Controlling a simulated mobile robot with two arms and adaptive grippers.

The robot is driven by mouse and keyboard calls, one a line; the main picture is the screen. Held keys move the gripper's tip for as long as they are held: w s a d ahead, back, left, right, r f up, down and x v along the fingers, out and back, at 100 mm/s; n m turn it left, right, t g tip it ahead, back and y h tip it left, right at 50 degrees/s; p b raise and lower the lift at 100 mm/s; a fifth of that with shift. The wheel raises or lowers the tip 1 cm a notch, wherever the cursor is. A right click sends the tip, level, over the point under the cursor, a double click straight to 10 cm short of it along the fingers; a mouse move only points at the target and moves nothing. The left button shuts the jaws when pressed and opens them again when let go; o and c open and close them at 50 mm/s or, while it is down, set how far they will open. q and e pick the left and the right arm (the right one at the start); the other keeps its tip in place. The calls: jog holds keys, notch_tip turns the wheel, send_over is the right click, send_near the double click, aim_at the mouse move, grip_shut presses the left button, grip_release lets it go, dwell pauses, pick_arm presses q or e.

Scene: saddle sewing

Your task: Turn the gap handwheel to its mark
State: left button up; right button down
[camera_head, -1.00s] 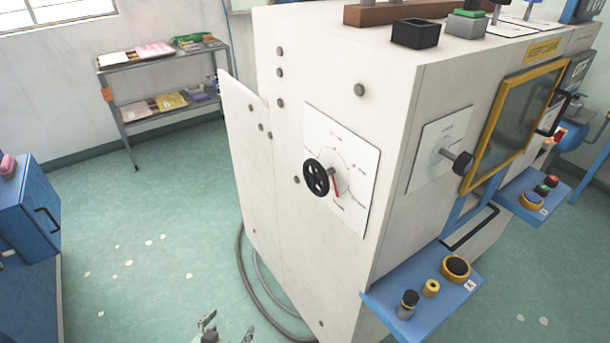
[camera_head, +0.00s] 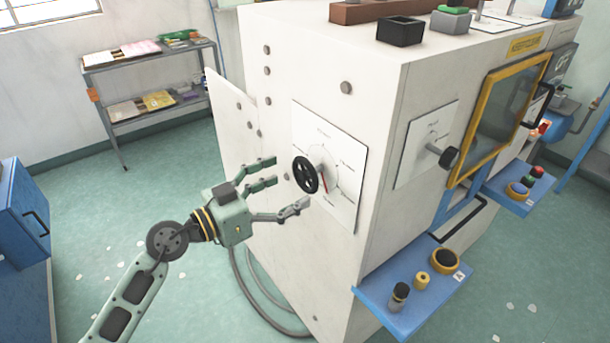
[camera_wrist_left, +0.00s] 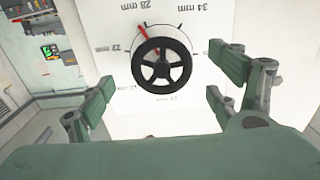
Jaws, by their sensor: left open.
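The gap handwheel (camera_head: 305,175) is a black spoked wheel on the side face of the cream machine. A white dial plate (camera_head: 342,170) with a red pointer (camera_head: 324,183) lies behind it. In the left wrist view the handwheel (camera_wrist_left: 161,66) sits ahead between my fingers, and the red pointer (camera_wrist_left: 145,35) points up and slightly left, between the 22 mm and 28 mm labels. My left gripper (camera_head: 290,183) is open, close in front of the wheel, with its fingers apart from the rim. It also shows in the left wrist view (camera_wrist_left: 165,92). My right gripper is not in view.
A second black knob (camera_head: 449,157) sits on the machine's front face. A blue shelf (camera_head: 385,318) with buttons juts out below it. A metal rack (camera_head: 150,75) stands at the back left. The green floor is open left of the machine.

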aim_at(302, 179)
pick_arm(q)
jog(key=x, duration=0.5)
jog(key=shift+w+d, duration=0.15)
jog(key=c, duration=1.1)
